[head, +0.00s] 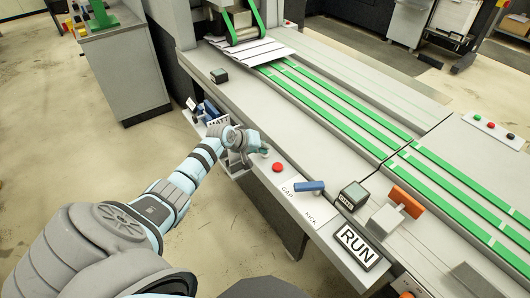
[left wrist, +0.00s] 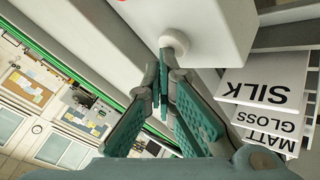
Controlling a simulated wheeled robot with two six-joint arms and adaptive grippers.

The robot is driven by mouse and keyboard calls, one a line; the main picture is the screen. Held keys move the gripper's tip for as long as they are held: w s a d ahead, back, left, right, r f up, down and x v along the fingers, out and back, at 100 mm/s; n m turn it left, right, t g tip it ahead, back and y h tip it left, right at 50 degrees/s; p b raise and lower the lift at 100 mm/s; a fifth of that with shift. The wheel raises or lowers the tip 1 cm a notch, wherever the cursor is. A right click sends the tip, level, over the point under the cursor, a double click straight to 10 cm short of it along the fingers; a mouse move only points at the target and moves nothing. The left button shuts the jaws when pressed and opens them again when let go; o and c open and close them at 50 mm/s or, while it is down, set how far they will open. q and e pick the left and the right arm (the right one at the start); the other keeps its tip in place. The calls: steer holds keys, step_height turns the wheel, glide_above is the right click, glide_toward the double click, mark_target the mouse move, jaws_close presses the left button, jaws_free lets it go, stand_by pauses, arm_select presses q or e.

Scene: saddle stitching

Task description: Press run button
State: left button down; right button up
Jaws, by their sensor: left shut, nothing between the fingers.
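A white sign reading RUN (head: 357,246) lies on the machine's front ledge in the head view. A red round button (head: 277,167) sits farther back on the same ledge; no frame makes clear which control is the run button. My left gripper (head: 242,156) is shut and empty, beside the ledge and left of the red button. In the left wrist view its closed fingertips (left wrist: 165,78) are close below a pale round knob (left wrist: 174,43) on a white box (left wrist: 195,22). Whether they touch it is unclear. My right gripper is not in view.
SILK (left wrist: 265,93), GLOSS and MATT cards are beside the gripper. Open floor (head: 230,225) lies in front.

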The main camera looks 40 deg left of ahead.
arm_select(q)
steer(key=shift+r+p, duration=0.7)
steer(key=shift+r, duration=0.15)
step_height(320, 180, up, 4)
steer(key=p, duration=0.3)
steer(key=shift+f+p, duration=0.15)
steer(key=shift+p, duration=0.15)
steer(key=shift+r+p, duration=0.4)
steer(key=shift+r, duration=0.25)
